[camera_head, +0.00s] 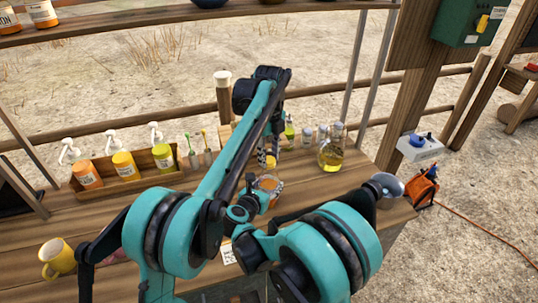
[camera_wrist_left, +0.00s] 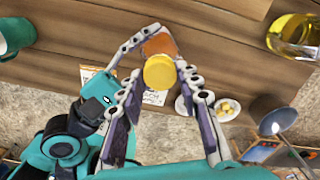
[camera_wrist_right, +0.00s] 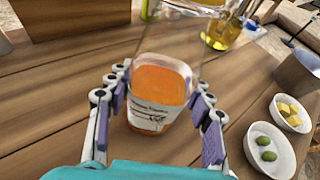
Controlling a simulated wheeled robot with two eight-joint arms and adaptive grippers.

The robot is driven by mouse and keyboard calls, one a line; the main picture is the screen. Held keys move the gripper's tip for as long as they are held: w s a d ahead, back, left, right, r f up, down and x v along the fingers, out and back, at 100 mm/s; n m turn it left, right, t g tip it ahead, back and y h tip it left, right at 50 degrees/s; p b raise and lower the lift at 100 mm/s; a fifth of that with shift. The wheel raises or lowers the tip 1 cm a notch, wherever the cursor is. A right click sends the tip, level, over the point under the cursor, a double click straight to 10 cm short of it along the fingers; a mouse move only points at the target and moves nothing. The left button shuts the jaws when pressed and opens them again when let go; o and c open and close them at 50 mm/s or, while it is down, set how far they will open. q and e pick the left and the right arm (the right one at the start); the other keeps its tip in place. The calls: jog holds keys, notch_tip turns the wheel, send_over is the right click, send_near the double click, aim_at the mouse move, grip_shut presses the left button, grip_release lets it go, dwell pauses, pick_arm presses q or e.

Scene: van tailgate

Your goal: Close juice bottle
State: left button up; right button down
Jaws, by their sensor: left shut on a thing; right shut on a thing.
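The juice bottle (camera_head: 268,183) is a clear jar of orange juice with a white label, standing over the wooden table. In the right wrist view, the bottle (camera_wrist_right: 160,92) sits between the fingers of my right gripper (camera_wrist_right: 161,96), which is shut on its sides. My left gripper (camera_head: 267,157) comes down from above, shut on a round yellow cap (camera_wrist_left: 159,72). In the head view the cap (camera_head: 271,160) shows above the bottle. The orange bottle (camera_wrist_left: 160,44) appears just beyond the cap in the left wrist view. I cannot tell whether cap and rim touch.
A flask of yellow oil (camera_head: 330,155) stands right of the bottle. A wooden caddy (camera_head: 128,172) with several pump bottles is at the left, and a yellow mug (camera_head: 57,260) at the front left. Small white bowls (camera_wrist_right: 270,150) hold olives and cubes.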

pick_arm(q)
jog(key=m, duration=0.4)
jog(key=shift+m, duration=0.4)
jog(key=m, duration=0.4)
jog(key=o, duration=0.7)
jog(key=shift+r, duration=0.1)
jog(key=shift+r, duration=2.15)
jog(key=shift+c, duration=0.5)
